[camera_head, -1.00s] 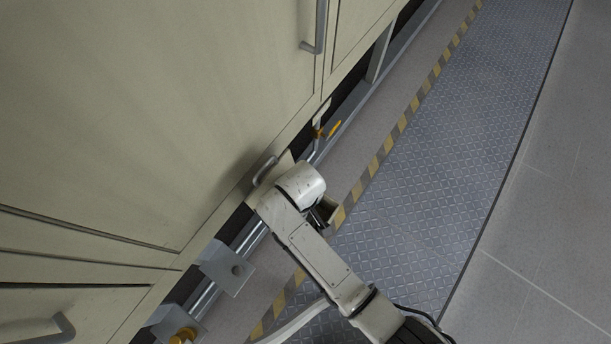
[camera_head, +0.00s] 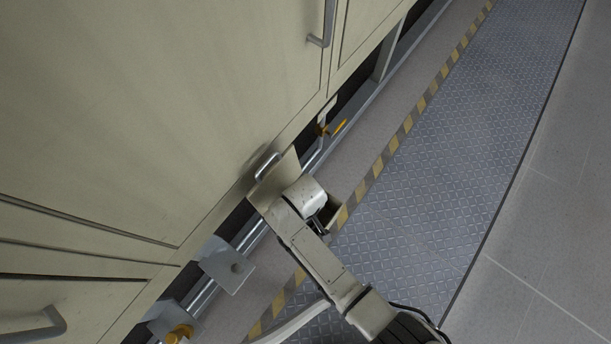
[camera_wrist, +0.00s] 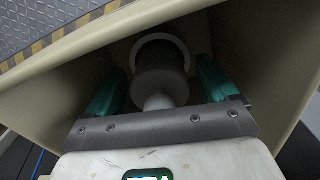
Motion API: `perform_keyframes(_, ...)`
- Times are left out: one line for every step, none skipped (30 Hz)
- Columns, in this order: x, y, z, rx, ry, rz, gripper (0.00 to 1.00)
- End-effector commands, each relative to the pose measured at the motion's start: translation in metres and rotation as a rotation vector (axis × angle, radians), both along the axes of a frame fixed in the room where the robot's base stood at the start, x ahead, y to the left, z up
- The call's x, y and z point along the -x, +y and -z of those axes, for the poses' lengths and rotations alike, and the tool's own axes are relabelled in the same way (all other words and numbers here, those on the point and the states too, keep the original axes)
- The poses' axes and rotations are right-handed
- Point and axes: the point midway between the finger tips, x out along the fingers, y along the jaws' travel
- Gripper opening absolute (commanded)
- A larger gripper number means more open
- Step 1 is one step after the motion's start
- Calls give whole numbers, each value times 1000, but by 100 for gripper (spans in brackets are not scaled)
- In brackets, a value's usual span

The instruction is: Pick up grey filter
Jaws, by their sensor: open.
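The grey filter (camera_wrist: 158,72) shows in the wrist view as a dark grey, rounded cylinder with a paler narrow end towards me. It sits inside a beige open drawer (camera_wrist: 270,40), with a pale ring around its far end. My gripper (camera_wrist: 160,85) is open, with one teal finger on each side of the filter. Small gaps show between fingers and filter; I cannot tell any contact. In the head view my wrist hides most of the drawer (camera_head: 281,178) and all of the filter.
A beige cabinet wall (camera_head: 150,110) with metal handles (camera_head: 267,166) fills the left. Below it run a metal pipe and brackets (camera_head: 226,265) with yellow knobs. A yellow-black striped edge (camera_head: 410,122) borders the diamond-plate walkway (camera_head: 450,150), which is clear on the right.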

Motion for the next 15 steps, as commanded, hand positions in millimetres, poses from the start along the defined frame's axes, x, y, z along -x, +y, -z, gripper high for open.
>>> perform_keyframes(0,0,0,0,0,0,84)
perform_keyframes(0,0,0,0,0,0,81)
perform_keyframes(0,0,0,0,0,0,77)
perform_keyframes(0,0,0,0,0,0,74)
perform_keyframes(0,0,0,0,0,0,71)
perform_keyframes(0,0,0,0,0,0,67)
perform_keyframes(0,0,0,0,0,0,65)
perform_keyframes(0,0,0,0,0,0,62)
perform_keyframes(0,0,0,1,1,0,58)
perform_keyframes(0,0,0,1,1,0,55)
perform_keyframes(0,0,0,1,1,0,52)
perform_keyframes(0,0,0,1,1,0,48)
perform_keyframes(0,0,0,1,1,0,45)
perform_keyframes(0,0,0,1,1,0,43)
perform_keyframes(0,0,0,1,1,0,39)
